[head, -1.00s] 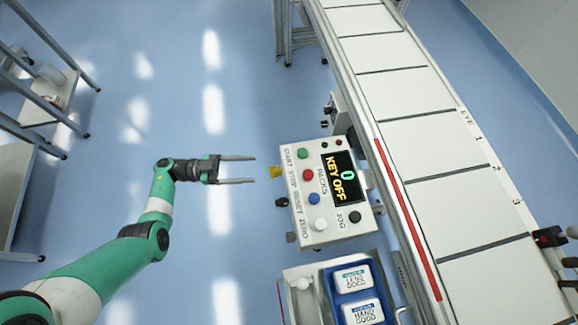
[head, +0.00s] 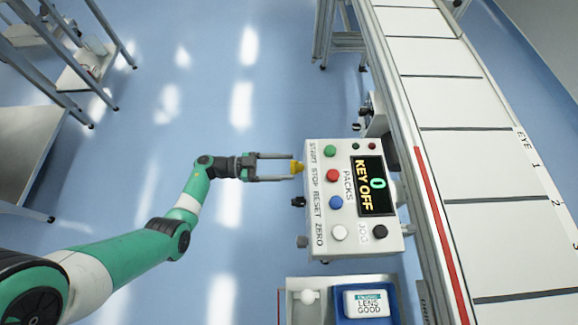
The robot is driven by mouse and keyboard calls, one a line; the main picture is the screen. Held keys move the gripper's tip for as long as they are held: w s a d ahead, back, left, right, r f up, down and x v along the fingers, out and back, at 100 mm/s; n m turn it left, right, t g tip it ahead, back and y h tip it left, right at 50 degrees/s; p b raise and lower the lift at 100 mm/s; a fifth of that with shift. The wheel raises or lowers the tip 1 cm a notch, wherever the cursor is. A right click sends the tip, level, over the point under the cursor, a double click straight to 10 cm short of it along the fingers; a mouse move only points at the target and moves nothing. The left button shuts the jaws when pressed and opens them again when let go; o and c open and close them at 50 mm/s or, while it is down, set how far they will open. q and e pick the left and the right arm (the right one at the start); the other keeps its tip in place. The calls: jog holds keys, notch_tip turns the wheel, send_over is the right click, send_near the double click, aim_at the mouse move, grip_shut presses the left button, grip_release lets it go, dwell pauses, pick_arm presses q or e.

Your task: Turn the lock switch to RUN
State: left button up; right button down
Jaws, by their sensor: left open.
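The control box (head: 319,243) stands beside the conveyor, with several coloured buttons and a display (head: 372,186) reading "0" and "KEY OFF". A yellow lock switch (head: 297,167) sticks out of the box's left side, near the START label. My left gripper (head: 292,168) comes in from the left and is open. Its two fingertips lie at the yellow switch, one on each side of it; I cannot tell whether they touch it. A dark knob (head: 298,202) sits lower on the same side. My right gripper is not in view.
The white conveyor (head: 480,150) with a red strip (head: 441,235) runs along the right. Below the box is a blue tray (head: 393,292) holding a white pack (head: 366,304). Metal shelving (head: 30,130) stands at the left. The blue floor between is clear.

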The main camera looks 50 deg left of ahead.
pick_arm(q)
jog(key=shift+x, duration=0.8)
jog(key=shift+c, duration=0.2)
grip_shut()
